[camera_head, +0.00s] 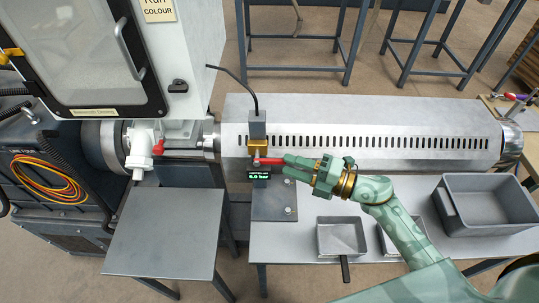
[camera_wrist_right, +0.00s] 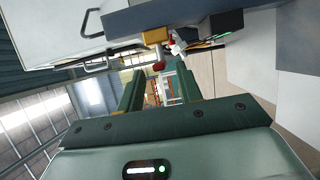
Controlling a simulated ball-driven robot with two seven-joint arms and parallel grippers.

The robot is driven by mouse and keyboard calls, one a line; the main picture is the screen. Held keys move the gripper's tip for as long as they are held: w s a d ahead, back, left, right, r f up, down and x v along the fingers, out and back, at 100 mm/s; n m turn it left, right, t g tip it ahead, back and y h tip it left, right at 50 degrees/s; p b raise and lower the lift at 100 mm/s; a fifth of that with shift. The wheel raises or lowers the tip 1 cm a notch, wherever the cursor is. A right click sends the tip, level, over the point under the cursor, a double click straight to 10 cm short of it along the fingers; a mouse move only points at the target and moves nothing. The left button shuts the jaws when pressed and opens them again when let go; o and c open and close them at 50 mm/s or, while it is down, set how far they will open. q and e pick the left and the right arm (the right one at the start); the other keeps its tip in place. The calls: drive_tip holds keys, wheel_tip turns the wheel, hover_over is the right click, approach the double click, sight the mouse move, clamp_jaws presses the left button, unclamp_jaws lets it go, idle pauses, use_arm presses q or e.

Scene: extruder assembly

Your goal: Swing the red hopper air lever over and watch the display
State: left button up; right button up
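The red hopper air lever (camera_head: 268,160) sticks out to the right from a brass valve (camera_head: 258,143) under a grey block. The display (camera_head: 258,175), a small black box with green text, sits just below it. It seems to read 6.0 bar, but the digits are tiny. My right gripper (camera_head: 286,165) comes in from the right with its fingertips at the lever's free end. In the right wrist view the fingers (camera_wrist_right: 159,71) are apart, and the red lever end (camera_wrist_right: 158,66) shows in line with the gap. I cannot tell whether they touch. My left gripper is out of view.
A long slotted barrel cover (camera_head: 390,130) runs behind the valve. A black hose rises from the block. Shallow pans (camera_head: 341,254) and a grey bin (camera_head: 480,226) stand on the table at right.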

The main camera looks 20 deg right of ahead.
sight(272, 160)
drive_tip(key=x, duration=0.6)
drive_tip(key=shift+a, duration=0.2)
clamp_jaws()
